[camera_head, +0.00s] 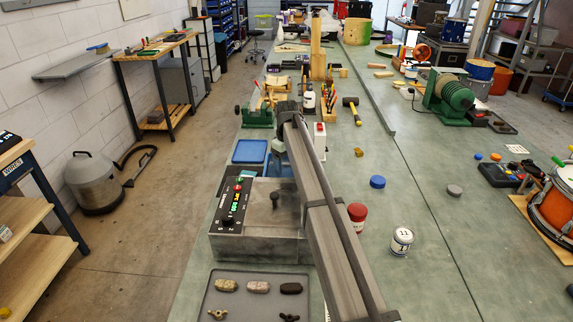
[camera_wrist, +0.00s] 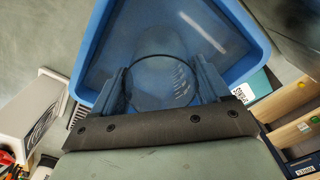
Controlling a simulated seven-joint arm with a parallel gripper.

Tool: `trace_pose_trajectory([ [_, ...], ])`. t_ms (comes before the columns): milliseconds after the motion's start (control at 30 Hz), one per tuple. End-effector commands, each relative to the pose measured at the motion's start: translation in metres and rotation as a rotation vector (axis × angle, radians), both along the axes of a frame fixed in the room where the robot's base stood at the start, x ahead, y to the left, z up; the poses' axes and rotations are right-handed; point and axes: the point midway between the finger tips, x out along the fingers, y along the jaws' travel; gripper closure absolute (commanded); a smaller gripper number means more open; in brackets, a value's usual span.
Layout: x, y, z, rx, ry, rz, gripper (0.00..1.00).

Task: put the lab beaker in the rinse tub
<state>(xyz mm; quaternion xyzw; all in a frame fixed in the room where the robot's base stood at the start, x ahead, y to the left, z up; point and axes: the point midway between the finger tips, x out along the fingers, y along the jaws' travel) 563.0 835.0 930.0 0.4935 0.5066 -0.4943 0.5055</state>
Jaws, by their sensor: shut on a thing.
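In the wrist view, my gripper (camera_wrist: 163,88) is shut on a clear lab beaker (camera_wrist: 162,108), with one finger on each side. The beaker's round rim and white markings show between the fingers. The blue rinse tub (camera_wrist: 92,45) lies behind and around the beaker, and its floor shows through the glass. I cannot tell how high the beaker is above the tub's floor. In the head view, my arm hides the beaker and most of the gripper.
In the head view, a blue flat-looking container (camera_head: 250,151) sits left of my arm, behind a grey control box (camera_head: 262,220). A grey tray (camera_head: 252,310) with small parts lies in front. A red-lidded jar (camera_head: 357,217) and a white can (camera_head: 402,241) stand right.

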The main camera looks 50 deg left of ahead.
Motion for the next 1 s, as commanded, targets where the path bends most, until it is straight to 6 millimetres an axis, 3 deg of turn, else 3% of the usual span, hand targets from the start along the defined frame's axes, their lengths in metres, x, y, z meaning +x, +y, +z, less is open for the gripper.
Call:
trace_pose_trajectory([
  [33,0.000,0.000,-0.001,0.000,0.000,0.000,0.56],
  [67,0.000,0.000,-0.001,0.000,0.000,0.000,0.22],
  [300,0.000,0.000,-0.001,0.000,0.000,0.000,0.00],
  [667,0.000,0.000,0.006,0.001,0.000,0.000,0.00],
  [1000,0.001,0.001,0.064,0.002,-0.001,0.000,0.00],
])
